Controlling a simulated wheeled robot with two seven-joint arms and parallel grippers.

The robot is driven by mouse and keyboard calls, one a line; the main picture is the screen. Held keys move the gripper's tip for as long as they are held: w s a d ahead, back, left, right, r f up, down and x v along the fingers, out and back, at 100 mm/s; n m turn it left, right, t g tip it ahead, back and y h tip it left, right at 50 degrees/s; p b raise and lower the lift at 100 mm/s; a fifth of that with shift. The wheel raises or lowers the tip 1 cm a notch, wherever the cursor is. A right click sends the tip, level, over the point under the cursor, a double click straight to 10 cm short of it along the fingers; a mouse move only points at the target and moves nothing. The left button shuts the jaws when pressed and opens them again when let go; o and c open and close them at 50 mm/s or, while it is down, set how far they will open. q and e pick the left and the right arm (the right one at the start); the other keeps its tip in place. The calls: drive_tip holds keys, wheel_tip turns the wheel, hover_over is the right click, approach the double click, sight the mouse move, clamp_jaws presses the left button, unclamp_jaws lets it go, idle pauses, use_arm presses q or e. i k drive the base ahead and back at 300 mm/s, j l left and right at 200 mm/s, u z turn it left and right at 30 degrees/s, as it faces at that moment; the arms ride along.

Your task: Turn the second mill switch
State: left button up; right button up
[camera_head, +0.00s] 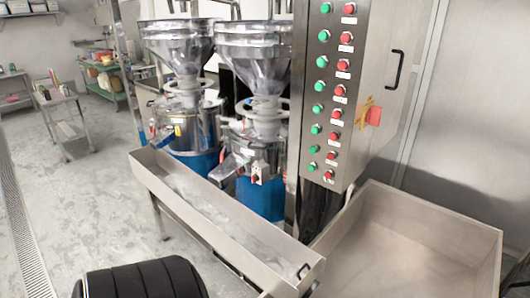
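The left mill (187,128) has a steel body on a blue base. The right mill (262,128) stands nearer, also on a blue base. A small switch box with a red part (254,178) sits low on the right mill's front. A tall steel control cabinet (372,92) stands right of the mills. Its face has a column of green buttons (319,86) and a column of red buttons (341,90), with small labels too small to read. Neither of my grippers shows in the head view.
The long steel trough (170,174) runs in front of the mills. A large open steel bin (470,222) stands below and right of the cabinet. The cabinet has a black handle (394,70). A cart (66,128) stands far left. The floor (95,215) at left is clear.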

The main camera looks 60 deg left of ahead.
sight(254, 177)
drive_tip(key=u, duration=1.8)
drive_tip(key=i+j, duration=0.2)
drive_tip(key=i+j+z, duration=0.15)
drive_tip(key=j, duration=0.25)
drive_tip(key=i+j, duration=0.15)
drive_tip(key=j, duration=0.2)
drive_tip(key=i+j+z, duration=0.2)
drive_tip(key=j, duration=0.45)
drive_tip(key=i+j, duration=0.25)
drive_tip(key=j+z, duration=0.05)
drive_tip(key=j, duration=0.05)
